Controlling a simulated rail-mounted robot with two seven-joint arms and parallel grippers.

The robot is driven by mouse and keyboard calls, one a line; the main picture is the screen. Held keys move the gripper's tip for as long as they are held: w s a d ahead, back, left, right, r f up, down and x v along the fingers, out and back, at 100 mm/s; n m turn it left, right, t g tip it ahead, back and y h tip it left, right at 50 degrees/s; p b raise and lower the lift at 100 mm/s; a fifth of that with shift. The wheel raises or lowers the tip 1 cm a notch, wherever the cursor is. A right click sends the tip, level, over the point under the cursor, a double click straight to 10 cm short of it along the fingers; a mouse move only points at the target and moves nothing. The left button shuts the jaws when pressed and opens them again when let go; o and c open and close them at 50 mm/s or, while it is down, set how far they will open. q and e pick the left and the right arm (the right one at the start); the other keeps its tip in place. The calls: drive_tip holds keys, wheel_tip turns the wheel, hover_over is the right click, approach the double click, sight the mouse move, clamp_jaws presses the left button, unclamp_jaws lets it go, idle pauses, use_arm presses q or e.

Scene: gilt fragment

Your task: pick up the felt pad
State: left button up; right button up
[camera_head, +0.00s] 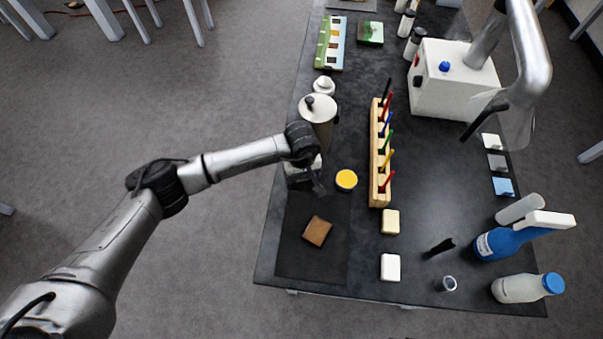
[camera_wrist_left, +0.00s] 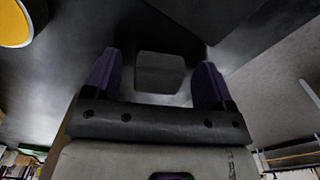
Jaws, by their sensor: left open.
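A dark grey, squarish pad (camera_wrist_left: 160,72), which I take to be the felt pad, lies beyond and between my left gripper's fingers in the left wrist view. My left gripper (camera_wrist_left: 154,82) is open, with one dark purple finger on each side of the pad. I cannot tell whether they touch it. In the head view the left gripper (camera_head: 318,188) is over the left side of the bench, left of a yellow-topped round thing (camera_head: 346,180). The pad is not clear there, as the wrist covers much of that spot. My right gripper is not in view.
A brown block (camera_head: 317,231) lies on the dark mat nearer me. A wooden rack (camera_head: 378,170) of coloured pens stands right of the yellow top. A metal canister (camera_head: 319,112) stands just behind the wrist. Bottles (camera_head: 505,242) stand at the right. The bench's left edge is close.

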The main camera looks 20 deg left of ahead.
use_arm(q)
drive_tip(key=shift+c, duration=0.3)
drive_tip(key=c, duration=1)
drive_tip(key=shift+r, duration=0.4)
drive_tip(key=r, duration=0.3)
drive_tip(key=shift+d+r, duration=0.35)
drive_tip(key=shift+r, duration=0.05)
drive_tip(key=s+d+r, duration=0.3)
drive_tip(key=d+r, duration=0.3)
drive_tip(key=d, duration=0.4)
drive_tip(key=shift+d+r, duration=0.2)
drive_tip(key=shift+d, duration=0.1)
